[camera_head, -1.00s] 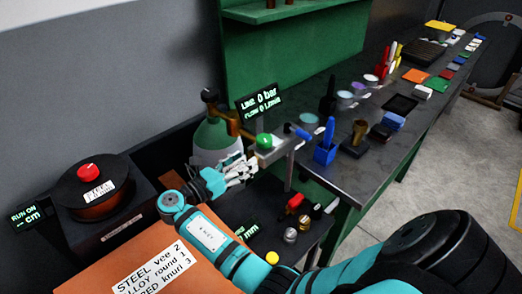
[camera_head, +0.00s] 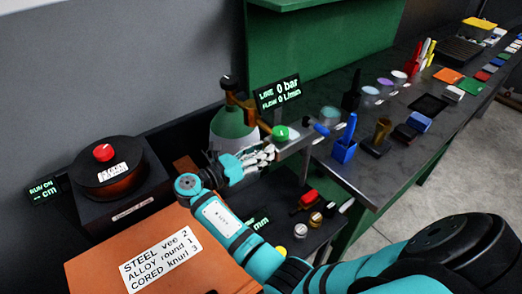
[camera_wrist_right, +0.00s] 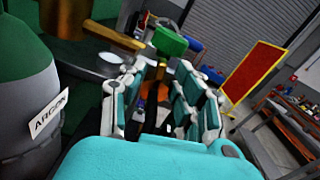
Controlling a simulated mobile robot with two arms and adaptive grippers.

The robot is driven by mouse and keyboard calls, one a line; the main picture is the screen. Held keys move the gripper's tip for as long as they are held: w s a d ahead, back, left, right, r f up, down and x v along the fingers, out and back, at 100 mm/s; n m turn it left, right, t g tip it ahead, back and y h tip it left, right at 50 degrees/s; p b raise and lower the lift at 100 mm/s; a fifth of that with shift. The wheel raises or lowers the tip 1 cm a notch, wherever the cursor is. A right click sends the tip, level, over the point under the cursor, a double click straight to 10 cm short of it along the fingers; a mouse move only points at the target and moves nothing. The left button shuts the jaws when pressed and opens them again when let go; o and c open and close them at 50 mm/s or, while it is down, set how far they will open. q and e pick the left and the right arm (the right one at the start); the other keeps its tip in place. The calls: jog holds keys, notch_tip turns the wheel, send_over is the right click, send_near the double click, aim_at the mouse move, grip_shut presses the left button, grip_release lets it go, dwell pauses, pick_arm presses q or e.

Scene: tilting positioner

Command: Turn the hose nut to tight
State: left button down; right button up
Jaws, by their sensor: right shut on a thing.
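My right gripper (camera_head: 268,154) reaches in beside the line fitting below a green knob (camera_head: 281,132). Its fingers are closed around a small part there, which I take to be the hose nut; the fingers mostly hide it. In the right wrist view the fingers (camera_wrist_right: 168,85) point toward the green knob (camera_wrist_right: 170,42), with a brownish part between their tips. A dark display (camera_head: 278,93) above reads LINE 0 bar and FLOW 0 L/min. How tight the nut sits cannot be seen. My left gripper is not in view.
A green and grey cylinder (camera_head: 232,125), labelled ARGON in the right wrist view (camera_wrist_right: 30,85), stands close to the right hand. A brass pipe (camera_wrist_right: 95,30) runs near the fingers. A blue holder (camera_head: 344,148) stands on the bench (camera_head: 385,178). A drum with a red knob (camera_head: 103,153) is at left.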

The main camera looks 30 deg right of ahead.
jog(key=shift+r+p, duration=0.15)
jog(key=shift+p, duration=0.15)
grip_shut()
jog(key=shift+s+m+p, duration=0.1)
jog(key=shift+m+p, duration=0.3)
jog(key=shift+m, duration=0.6)
jog(key=o, duration=0.8)
grip_release()
jog(key=shift+o, duration=1.4)
notch_tip(320, 180, up, 10)
